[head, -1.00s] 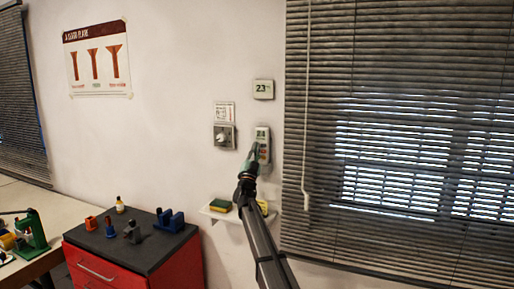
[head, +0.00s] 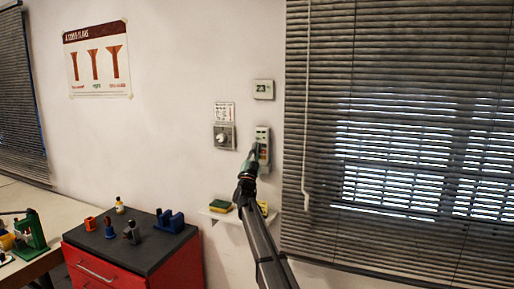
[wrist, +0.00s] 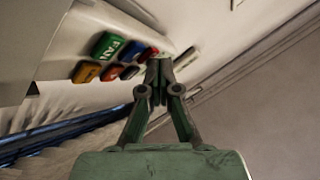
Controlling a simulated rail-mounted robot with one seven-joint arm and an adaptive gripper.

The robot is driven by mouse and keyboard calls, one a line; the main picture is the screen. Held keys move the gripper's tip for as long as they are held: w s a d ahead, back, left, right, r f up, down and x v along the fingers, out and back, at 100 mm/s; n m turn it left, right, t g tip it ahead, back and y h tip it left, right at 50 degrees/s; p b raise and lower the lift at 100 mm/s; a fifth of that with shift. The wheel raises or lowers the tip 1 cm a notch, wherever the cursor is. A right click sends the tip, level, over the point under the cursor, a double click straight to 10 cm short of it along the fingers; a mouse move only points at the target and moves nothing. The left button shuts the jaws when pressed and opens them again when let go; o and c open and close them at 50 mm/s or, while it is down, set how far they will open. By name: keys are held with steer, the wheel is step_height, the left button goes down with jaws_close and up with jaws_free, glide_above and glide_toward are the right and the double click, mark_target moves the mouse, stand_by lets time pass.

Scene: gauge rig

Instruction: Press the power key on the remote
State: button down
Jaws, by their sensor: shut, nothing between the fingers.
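The remote (head: 263,134) is a pale handset upright on the wall, left of the window blind. In the wrist view, its face (wrist: 67,50) runs across the upper left, with a green FAN key (wrist: 108,45) and several yellow, blue and red keys. My gripper (wrist: 159,64) is shut and empty. Its fingertips appear close beside a red key (wrist: 149,53) at the end of the key rows. I cannot tell whether they touch it, and no power mark is readable. In the head view, my gripper (head: 254,148) covers the lower left of the remote.
A dial box (head: 224,136) is on the wall left of the remote, and a display reading 23 (head: 263,90) is above. A small shelf (head: 222,216) with a sponge (head: 220,206) is below. The blind's cord (head: 306,150) hangs to the right.

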steer(key=shift+s+a, duration=0.2)
steer(key=shift+s, duration=0.5)
steer(key=s, duration=0.1)
steer(key=s+a+b, duration=0.1)
steer(key=s, duration=0.2)
steer(key=shift+s+a, duration=0.25)
steer(key=shift+s, duration=0.15)
steer(key=shift+s+f, duration=0.1)
stand_by(0.4)
